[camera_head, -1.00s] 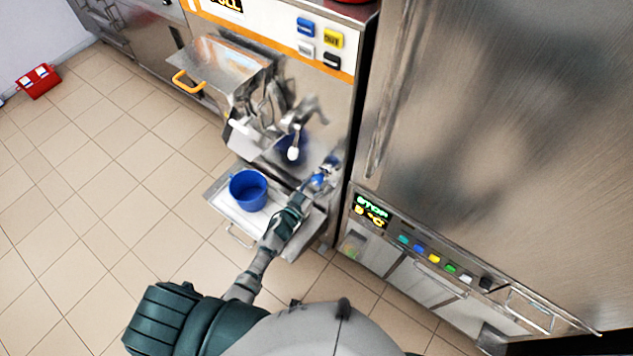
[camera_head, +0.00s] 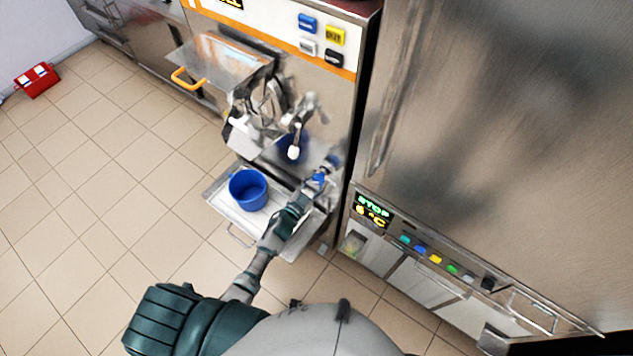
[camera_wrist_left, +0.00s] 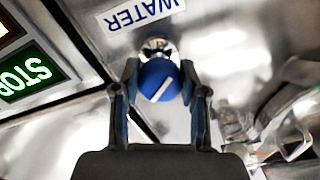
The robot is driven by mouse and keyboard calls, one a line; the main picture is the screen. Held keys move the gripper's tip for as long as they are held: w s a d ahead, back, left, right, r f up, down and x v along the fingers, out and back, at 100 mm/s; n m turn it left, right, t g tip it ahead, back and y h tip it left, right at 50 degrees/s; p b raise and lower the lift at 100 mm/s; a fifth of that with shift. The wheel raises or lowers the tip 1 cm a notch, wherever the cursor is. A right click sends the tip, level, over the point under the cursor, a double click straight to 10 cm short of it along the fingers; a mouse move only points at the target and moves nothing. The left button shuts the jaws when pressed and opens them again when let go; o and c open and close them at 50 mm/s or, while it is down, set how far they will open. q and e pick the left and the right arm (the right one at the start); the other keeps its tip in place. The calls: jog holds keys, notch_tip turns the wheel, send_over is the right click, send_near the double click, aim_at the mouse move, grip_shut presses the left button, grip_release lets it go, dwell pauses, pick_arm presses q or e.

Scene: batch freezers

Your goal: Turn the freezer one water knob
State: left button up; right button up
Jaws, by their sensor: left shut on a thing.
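The water knob (camera_wrist_left: 158,82) is round and blue with a white line across its face, on the steel front under a WATER label (camera_wrist_left: 144,14). In the left wrist view my left gripper (camera_wrist_left: 160,88) has a finger on each side of the knob and is shut on it. The white line slants up to the right. In the head view my left gripper (camera_head: 322,178) reaches the lower right of the front of freezer one (camera_head: 325,105), where the knob is mostly hidden. My right gripper is not in view.
A blue bucket (camera_head: 248,189) stands on the pull-out shelf (camera_head: 222,200) left of my arm. A second steel machine (camera_head: 480,130) with a STOP display stands close on the right. A red box (camera_head: 37,80) lies on the floor at far left.

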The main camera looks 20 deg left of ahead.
pick_arm(q)
jog(key=shift+m, duration=0.6)
jog(key=m+b, duration=0.1)
jog(key=m, duration=0.2)
jog(key=shift+m, duration=0.3)
jog(key=shift+m+b, duration=0.65)
jog(key=shift+m, duration=1.25)
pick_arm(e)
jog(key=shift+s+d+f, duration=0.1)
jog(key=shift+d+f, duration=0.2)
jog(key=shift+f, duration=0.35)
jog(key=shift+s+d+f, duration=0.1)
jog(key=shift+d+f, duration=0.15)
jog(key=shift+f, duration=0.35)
pick_arm(q)
jog(key=o, duration=1.1)
jog(key=shift+o, duration=0.2)
jog(key=shift+d, duration=0.1)
